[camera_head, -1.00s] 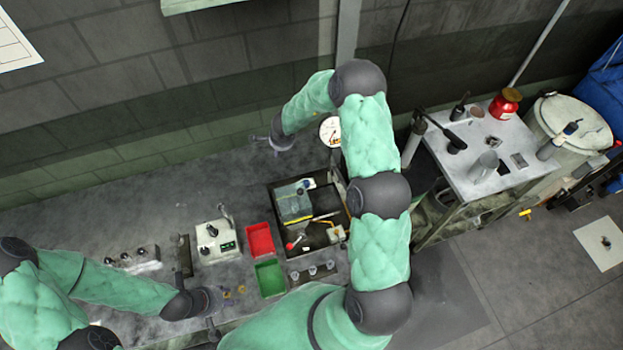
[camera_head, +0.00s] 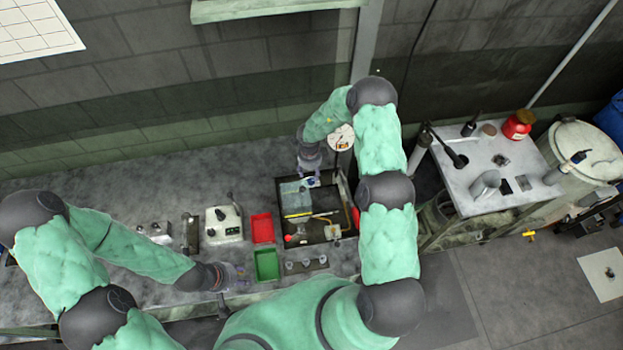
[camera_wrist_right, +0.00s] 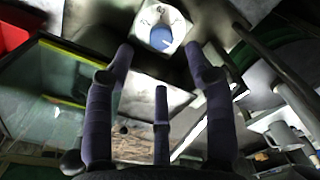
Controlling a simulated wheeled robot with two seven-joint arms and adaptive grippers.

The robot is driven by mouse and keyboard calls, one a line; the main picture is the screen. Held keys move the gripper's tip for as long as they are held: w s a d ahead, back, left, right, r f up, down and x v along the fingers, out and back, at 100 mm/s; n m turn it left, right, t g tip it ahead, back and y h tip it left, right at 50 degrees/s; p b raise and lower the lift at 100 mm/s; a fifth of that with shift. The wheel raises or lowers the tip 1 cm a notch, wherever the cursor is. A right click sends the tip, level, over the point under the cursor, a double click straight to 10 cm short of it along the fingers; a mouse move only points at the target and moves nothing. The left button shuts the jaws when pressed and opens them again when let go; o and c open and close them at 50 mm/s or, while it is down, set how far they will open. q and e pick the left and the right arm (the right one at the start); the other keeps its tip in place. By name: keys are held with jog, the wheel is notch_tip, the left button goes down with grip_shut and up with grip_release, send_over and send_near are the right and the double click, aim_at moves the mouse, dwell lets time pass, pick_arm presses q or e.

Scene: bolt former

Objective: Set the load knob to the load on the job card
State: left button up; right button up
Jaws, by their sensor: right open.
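A blue knob (camera_wrist_right: 160,38) sits on a pale housing (camera_wrist_right: 178,24) at the top of the right wrist view, just ahead of my right gripper (camera_wrist_right: 159,62). Its fingers are spread with nothing between them, and they look apart from the knob. In the head view, my right gripper (camera_head: 309,173) hangs over the back edge of the dark open tray. My left gripper (camera_head: 237,275) is low over the front of the bench, left of the green bin; its fingers are too small to read. A gridded sheet (camera_head: 32,28) hangs on the wall; its writing is unreadable, and I cannot tell if it is the job card.
The dark tray (camera_head: 347,192) holds a glass-sided tank (camera_head: 293,197). A red bin (camera_head: 262,228) and green bin (camera_head: 267,264) stand left of it, then a pale control box (camera_head: 223,225).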

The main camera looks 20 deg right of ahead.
aim_at(311, 181)
jog(key=shift+w+d+f+p, duration=0.1)
jog(key=shift+f+p, duration=0.1)
jog(key=shift+f, duration=1.55)
jog(key=shift+d+f+p, duration=0.1)
jog(key=shift+f+p, duration=0.05)
jog(key=shift+f, duration=1.55)
grip_shut()
